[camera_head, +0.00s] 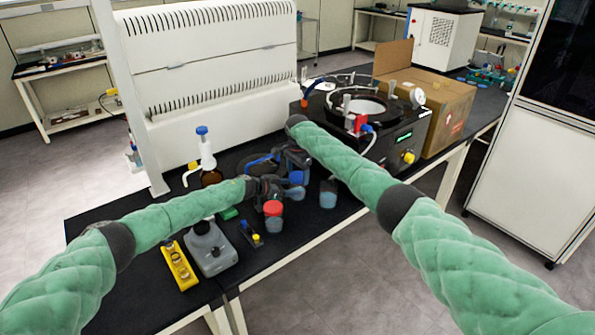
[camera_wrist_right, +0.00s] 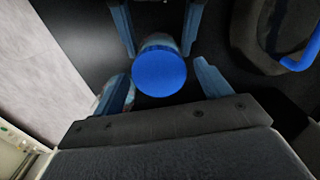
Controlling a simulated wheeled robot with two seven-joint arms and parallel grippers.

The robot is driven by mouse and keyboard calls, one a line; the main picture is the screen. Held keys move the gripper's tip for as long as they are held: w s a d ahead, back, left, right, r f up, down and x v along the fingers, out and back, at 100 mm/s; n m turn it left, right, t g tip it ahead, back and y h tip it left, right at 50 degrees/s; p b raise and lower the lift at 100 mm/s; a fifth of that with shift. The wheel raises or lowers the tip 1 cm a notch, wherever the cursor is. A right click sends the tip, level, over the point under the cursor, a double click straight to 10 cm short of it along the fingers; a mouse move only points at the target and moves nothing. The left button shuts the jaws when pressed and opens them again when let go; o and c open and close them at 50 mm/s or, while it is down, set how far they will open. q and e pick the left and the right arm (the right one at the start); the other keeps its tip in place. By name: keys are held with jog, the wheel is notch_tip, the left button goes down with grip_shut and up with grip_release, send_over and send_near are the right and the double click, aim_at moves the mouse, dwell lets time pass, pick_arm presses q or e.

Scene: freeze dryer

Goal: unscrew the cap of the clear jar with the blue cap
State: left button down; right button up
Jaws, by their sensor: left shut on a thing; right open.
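The clear jar with the blue cap (camera_head: 297,178) stands on the black bench in the head view, partly hidden by my grippers. In the right wrist view its round blue cap (camera_wrist_right: 159,72) faces the camera. My left gripper (camera_head: 282,188) is shut on the jar body from the left; its two fingers flank the jar at the top of the wrist view. My right gripper (camera_head: 297,160) is above the jar. Its blue fingers are open, one on each side of the cap, with gaps between them and the cap.
A red-capped jar (camera_head: 273,210) stands in front of the left gripper, and another jar (camera_head: 328,193) stands to the right. The freeze dryer (camera_head: 385,135) and a cardboard box (camera_head: 445,110) are behind right.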

pick_arm(q)
jog(key=shift+s+f, duration=0.1)
jog(key=shift+f, duration=0.05)
pick_arm(e)
jog(key=c, duration=1)
